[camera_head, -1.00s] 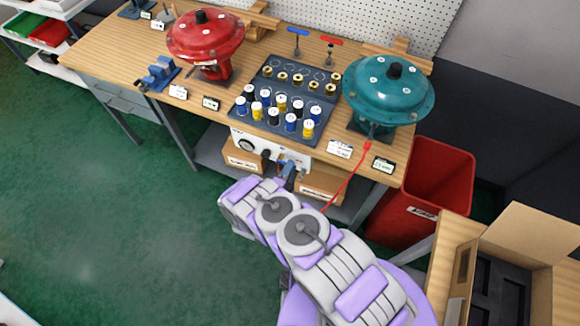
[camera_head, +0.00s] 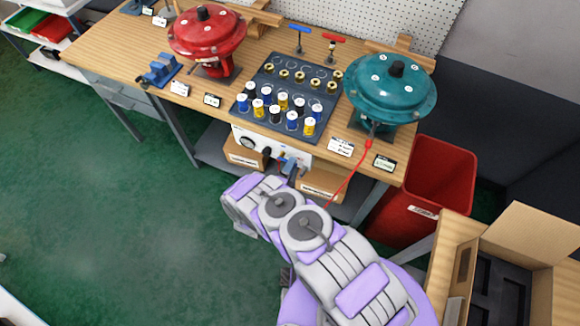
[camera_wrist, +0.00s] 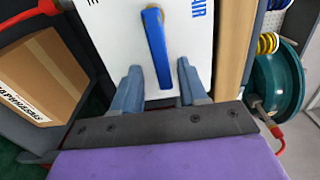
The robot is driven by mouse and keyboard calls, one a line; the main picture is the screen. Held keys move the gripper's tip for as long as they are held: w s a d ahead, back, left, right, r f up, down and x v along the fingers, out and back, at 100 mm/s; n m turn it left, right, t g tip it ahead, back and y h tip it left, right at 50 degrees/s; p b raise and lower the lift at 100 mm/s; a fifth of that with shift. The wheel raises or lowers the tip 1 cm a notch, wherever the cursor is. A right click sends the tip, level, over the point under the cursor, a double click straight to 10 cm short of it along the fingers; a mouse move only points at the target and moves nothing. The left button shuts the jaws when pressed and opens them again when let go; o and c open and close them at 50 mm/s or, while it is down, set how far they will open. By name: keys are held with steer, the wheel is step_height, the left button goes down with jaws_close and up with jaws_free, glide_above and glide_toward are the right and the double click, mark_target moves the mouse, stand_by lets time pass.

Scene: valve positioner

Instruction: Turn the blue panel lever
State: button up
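The blue panel lever (camera_wrist: 155,47) is a long blue handle on a white panel (camera_wrist: 115,32). In the wrist view it runs from the top middle down toward the gap between my fingers. My gripper (camera_wrist: 160,82) is open, with one grey-blue finger on each side of the lever's lower end. I cannot tell whether a finger touches it. Blue letters reading "AIR" are right of the lever. In the head view the white panel (camera_head: 248,142) hangs under the bench front, and my gripper (camera_head: 290,168) is at its right part, partly hiding the lever.
Cardboard boxes (camera_head: 321,187) flank the panel below the bench (camera_head: 110,45). A red hose (camera_head: 350,175) runs down from the teal actuator (camera_head: 390,88), near my arm. A red bin (camera_head: 440,170) stands at the right. The green floor at the left is clear.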

steer(key=b+v, duration=0.1)
steer(key=v, duration=1.6)
steer(key=shift+s, duration=0.15)
steer(key=shift+a, duration=0.1)
